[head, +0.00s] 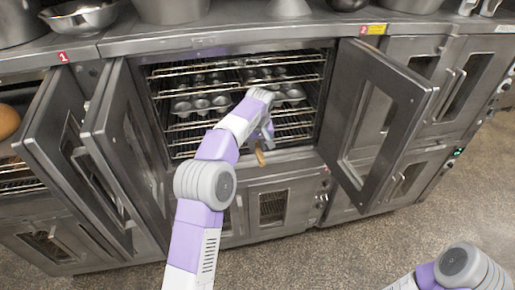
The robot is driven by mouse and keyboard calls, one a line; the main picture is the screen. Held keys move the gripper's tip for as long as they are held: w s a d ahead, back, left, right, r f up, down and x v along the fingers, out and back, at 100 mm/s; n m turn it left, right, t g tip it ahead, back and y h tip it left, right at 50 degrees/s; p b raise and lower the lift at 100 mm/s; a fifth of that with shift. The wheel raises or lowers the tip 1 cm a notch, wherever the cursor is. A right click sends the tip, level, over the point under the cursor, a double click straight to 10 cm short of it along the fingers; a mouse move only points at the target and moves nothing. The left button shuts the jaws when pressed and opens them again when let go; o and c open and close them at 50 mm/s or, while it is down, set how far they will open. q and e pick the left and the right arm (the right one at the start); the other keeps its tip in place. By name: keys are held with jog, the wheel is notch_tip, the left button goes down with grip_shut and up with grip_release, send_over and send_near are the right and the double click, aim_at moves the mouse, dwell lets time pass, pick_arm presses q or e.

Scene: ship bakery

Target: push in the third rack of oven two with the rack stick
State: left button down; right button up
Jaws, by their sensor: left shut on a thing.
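The middle oven (160,110) stands with both doors swung open; a yellow label (375,29) is at its upper right. Several wire racks (300,112) show inside, and muffin tins (200,103) sit on the middle ones. All racks seem within the oven frame, but my arm covers part of them, so I cannot tell how far each is in. My left gripper (266,130) is in front of the opening, shut on the rack stick (260,156), whose short wooden end shows below it. The rest of the stick is hidden. My right gripper is out of view; only its arm shows at bottom right.
The open left door (115,130) and right door (350,120) flank the opening. The left oven, labelled 1 (62,57), is also open, with bread (8,121) inside. Pots and a pan (80,17) stand on top. The floor (390,240) in front is clear.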

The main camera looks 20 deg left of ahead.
aim_at(261, 155)
pick_arm(q)
jog(key=s+d+b, duration=0.1)
jog(key=b, duration=0.1)
jog(key=s+d+b, duration=0.1)
jog(key=s+b, duration=0.1)
jog(key=s+d+b, duration=0.1)
jog(key=b, duration=0.1)
jog(key=shift+s+f, duration=0.2)
jog(key=shift+s, duration=0.1)
jog(key=s+d+b, duration=0.4)
jog(key=s+b, duration=0.2)
jog(key=s, duration=0.1)
jog(key=shift+d+r, duration=0.2)
jog(key=shift+d, duration=0.2)
